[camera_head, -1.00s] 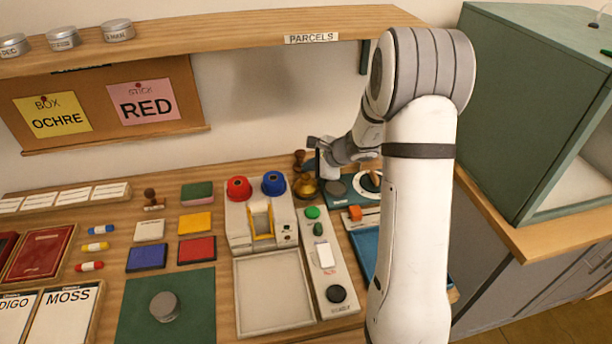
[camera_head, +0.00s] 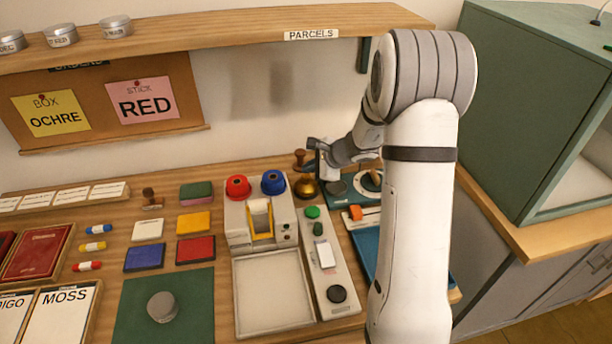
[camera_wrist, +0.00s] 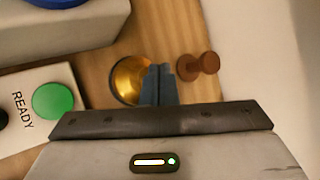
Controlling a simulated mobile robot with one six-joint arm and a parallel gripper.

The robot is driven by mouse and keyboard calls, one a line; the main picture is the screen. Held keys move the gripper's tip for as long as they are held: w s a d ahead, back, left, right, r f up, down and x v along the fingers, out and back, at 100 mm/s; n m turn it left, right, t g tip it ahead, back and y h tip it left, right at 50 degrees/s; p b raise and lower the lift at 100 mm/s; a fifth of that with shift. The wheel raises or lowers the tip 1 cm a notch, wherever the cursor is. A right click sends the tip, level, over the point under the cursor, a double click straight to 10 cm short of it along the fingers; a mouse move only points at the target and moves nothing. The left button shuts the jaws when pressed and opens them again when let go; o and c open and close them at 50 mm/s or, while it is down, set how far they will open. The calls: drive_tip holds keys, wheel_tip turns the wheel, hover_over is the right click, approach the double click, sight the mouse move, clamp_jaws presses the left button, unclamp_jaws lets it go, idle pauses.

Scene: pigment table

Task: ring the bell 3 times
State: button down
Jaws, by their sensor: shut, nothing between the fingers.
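The bell is a brass dome (camera_head: 306,188) on the wooden table, just right of the blue-topped part of the white machine. In the wrist view the bell (camera_wrist: 127,80) shows at the fingertips' left, its right part hidden behind them. My gripper (camera_head: 314,146) is shut and empty, beside and above the bell in the head view. The closed fingertips (camera_wrist: 158,70) also show in the wrist view. I cannot tell whether they touch the bell.
A brown wooden-handled stamp (camera_wrist: 198,66) stands close to the fingertips, on the far side from the bell. The white machine (camera_head: 258,225) and a panel with a green button (camera_head: 312,212) lie nearby. The parcels shelf (camera_head: 220,32) overhangs behind.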

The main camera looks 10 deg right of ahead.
drive_tip(key=shift+f+b, duration=0.6)
drive_tip(key=shift+b, duration=0.15)
idle(0.5)
drive_tip(key=shift+r, duration=0.1)
drive_tip(key=shift+r+p, duration=0.65)
drive_tip(key=shift+r, duration=0.3)
drive_tip(key=shift+r+p, duration=1.75)
drive_tip(key=shift+r, duration=0.8)
drive_tip(key=shift+f, duration=0.1)
